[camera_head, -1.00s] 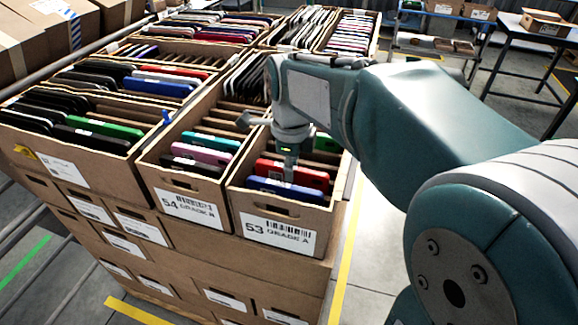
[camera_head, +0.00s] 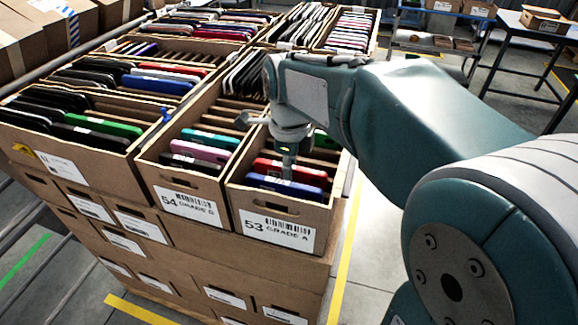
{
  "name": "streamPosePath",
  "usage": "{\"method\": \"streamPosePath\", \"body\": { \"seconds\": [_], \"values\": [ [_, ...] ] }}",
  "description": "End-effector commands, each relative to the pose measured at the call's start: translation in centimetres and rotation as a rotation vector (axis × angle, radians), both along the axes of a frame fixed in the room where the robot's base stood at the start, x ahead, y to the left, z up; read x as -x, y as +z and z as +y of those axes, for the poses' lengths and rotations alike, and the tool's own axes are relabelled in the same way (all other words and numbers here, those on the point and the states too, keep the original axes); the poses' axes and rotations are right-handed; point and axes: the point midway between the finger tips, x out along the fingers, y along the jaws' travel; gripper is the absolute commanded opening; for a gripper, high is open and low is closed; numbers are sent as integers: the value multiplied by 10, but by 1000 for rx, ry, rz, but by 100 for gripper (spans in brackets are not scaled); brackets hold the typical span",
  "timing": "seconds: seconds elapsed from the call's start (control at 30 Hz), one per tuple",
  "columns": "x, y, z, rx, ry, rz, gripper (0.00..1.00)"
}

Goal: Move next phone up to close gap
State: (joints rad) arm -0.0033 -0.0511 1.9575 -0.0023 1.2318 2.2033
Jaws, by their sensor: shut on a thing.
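A front carton labelled 53 Grade A (camera_head: 244,206) holds phones standing on edge in slots. A blue phone (camera_head: 262,181) is nearest its front wall. A red phone (camera_head: 312,174) stands just behind it, close to it. My gripper (camera_head: 287,171) reaches down into the carton and is shut on what looks like the red phone, near its middle. The fingertips are small and partly hidden against the red and blue phones. A green phone (camera_head: 326,140) shows farther back on the right, partly behind my arm. Empty slots lie between it and the red phone.
Carton 54 (camera_head: 165,192) on the left holds teal, pink and black phones (camera_head: 190,163). Another carton with black and green phones (camera_head: 104,126) stands farther left. More filled cartons lie behind. Carton walls and dividers are close around my gripper. Open floor lies right.

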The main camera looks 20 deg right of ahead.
Motion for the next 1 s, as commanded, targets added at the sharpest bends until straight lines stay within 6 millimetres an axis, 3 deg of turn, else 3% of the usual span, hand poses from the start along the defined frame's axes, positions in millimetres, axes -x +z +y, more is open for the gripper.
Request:
{"method": "streamPosePath", "body": {
  "seconds": [0.2, 0.23, 0.3, 0.73, 0.87, 1.0],
  "values": [
    [0, 0, 0, 0, 0, 0, 0],
    [0, 0, 0, 0, 0, 0, 30],
    [0, 0, 0, 0, 0, 0, 61],
    [0, 3, 0, 0, 0, 0, 61],
    [-1, 20, 0, 0, 0, -4, 61],
    [-1, 49, 1, 0, 0, -5, 61]
  ]
}}
